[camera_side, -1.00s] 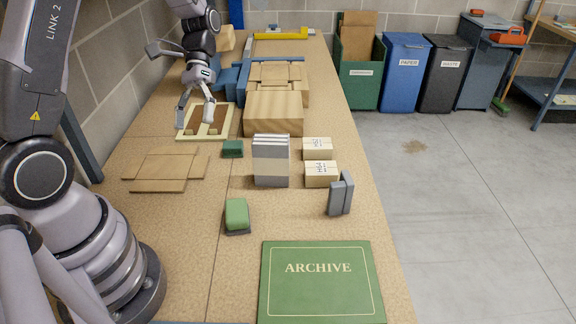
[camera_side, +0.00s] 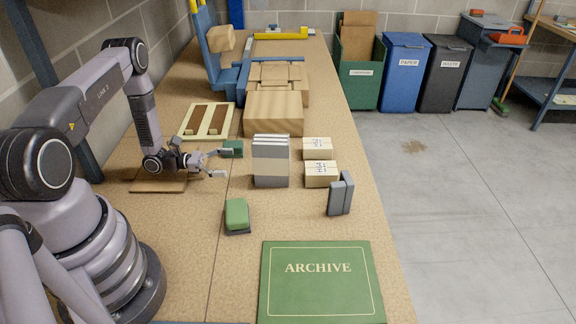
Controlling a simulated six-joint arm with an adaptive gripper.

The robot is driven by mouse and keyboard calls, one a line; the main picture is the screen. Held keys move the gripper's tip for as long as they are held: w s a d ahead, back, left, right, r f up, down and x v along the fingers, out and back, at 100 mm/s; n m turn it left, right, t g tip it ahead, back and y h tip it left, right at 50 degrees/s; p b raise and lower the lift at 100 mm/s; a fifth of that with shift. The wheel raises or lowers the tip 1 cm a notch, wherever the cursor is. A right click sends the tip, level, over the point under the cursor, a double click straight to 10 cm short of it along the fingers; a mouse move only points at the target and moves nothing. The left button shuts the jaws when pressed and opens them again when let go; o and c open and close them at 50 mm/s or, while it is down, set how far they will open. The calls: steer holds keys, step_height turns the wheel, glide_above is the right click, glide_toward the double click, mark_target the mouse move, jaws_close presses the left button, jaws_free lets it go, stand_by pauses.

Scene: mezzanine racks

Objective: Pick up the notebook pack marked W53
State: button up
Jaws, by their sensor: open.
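Two small cream packs with dark markings stand right of centre on the bench, a rear one (camera_side: 317,148) and a front one (camera_side: 321,174). Their markings are too small to read surely, so I cannot tell which is W53. An upright stack of white and grey slabs (camera_side: 270,162) stands just left of them. My gripper (camera_side: 227,163) is low over the bench, lying sideways with its fingers pointing right toward the stack. It is open and empty, with a gap to the stack.
A green-topped block (camera_side: 237,214), grey bookend-like pieces (camera_side: 341,194) and a green ARCHIVE board (camera_side: 320,285) lie nearer. A cream tray (camera_side: 209,121) and wooden blocks (camera_side: 274,112) stand behind.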

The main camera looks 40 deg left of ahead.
mark_target(272, 162)
steer(key=x, duration=0.6)
steer(key=shift+w+d, duration=0.25)
steer(key=shift+d, duration=0.05)
steer(key=x, duration=0.5)
steer(key=shift+w, duration=0.25)
steer(key=shift+a, duration=0.1)
steer(key=c, duration=1.2)
